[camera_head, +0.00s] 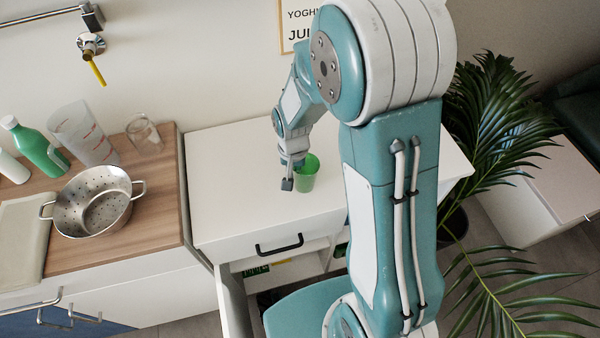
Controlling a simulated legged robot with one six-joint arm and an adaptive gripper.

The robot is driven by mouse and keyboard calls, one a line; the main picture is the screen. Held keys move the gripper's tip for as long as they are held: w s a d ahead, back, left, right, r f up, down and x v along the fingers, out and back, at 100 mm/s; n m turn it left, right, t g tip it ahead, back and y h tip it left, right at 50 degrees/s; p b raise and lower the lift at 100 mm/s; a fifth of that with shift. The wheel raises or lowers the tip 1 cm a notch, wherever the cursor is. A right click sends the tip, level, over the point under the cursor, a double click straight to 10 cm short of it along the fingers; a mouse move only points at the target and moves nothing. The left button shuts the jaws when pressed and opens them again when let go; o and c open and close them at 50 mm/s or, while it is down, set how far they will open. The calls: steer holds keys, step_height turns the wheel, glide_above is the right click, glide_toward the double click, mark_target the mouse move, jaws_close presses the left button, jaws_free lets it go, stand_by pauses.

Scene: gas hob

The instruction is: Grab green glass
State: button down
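The green glass (307,174) stands upright on the white counter top near the middle of the picture. It is translucent and open at the top. My gripper (291,176) points down at the left side of the glass. One dark fingertip shows just left of the glass, close to the counter. The other finger is not clearly visible, so I cannot tell whether the gripper is open or shut on the glass. Whether the fingers touch the glass is too small to tell. My arm hides part of the counter to the right of the glass.
The white cabinet top (230,190) is clear left of the glass. On the wooden counter (150,215) stand a metal colander (93,203), a green bottle (38,150), a clear measuring cup (85,135) and a clear glass (144,136). A drawer below is open. A plant (505,125) stands right.

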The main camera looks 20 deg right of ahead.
steer(key=shift+r, duration=0.4)
step_height(320, 180, up, 2)
steer(key=shift+r, duration=0.2)
steer(key=s+d+r, duration=0.2)
steer(key=s+r, duration=0.7)
steer(key=s, duration=0.4)
steer(key=shift+s+d+r, duration=0.4)
